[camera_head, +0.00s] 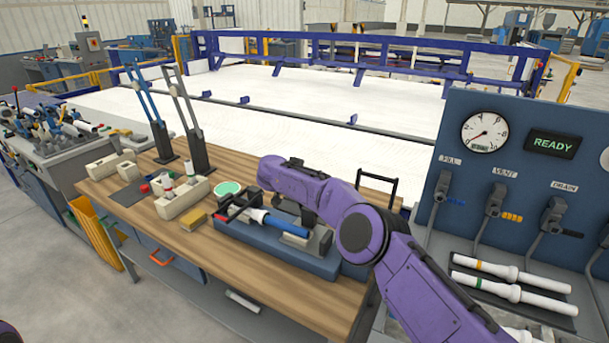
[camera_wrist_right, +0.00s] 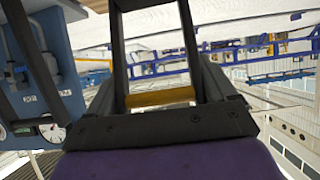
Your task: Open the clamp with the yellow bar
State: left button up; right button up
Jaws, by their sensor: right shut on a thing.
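My right arm comes in from the lower right, its purple wrist above the blue clamp fixture (camera_head: 275,246) on the wooden bench. A blue and white pipe (camera_head: 283,225) lies in the fixture, with black and red clamp parts (camera_head: 237,208) at its left end and a grey block at its right. In the right wrist view my right gripper (camera_wrist_right: 158,90) is shut on the yellow bar (camera_wrist_right: 160,97), which lies across between its dark fingers. In the head view the wrist hides the yellow bar and most of the fingers. My left gripper is out of view.
Two tall levers, blue (camera_head: 148,108) and grey (camera_head: 187,118), stand at the bench's back left. Cream blocks (camera_head: 183,198) and a green-topped round piece (camera_head: 228,188) are left of the fixture. A gauge panel (camera_head: 520,165) with white pipes (camera_head: 510,272) stands at right.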

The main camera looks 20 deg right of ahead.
jog(key=shift+s+f, duration=0.1)
jog(key=shift+f, duration=0.1)
dwell(0.7)
jog(key=o, duration=1.2)
jog(key=shift+d, duration=0.1)
jog(key=shift+o, duration=0.2)
jog(key=shift+w+d+f, duration=0.15)
jog(key=shift+w, duration=0.1)
jog(key=b+v, duration=0.3)
jog(key=v, duration=0.7)
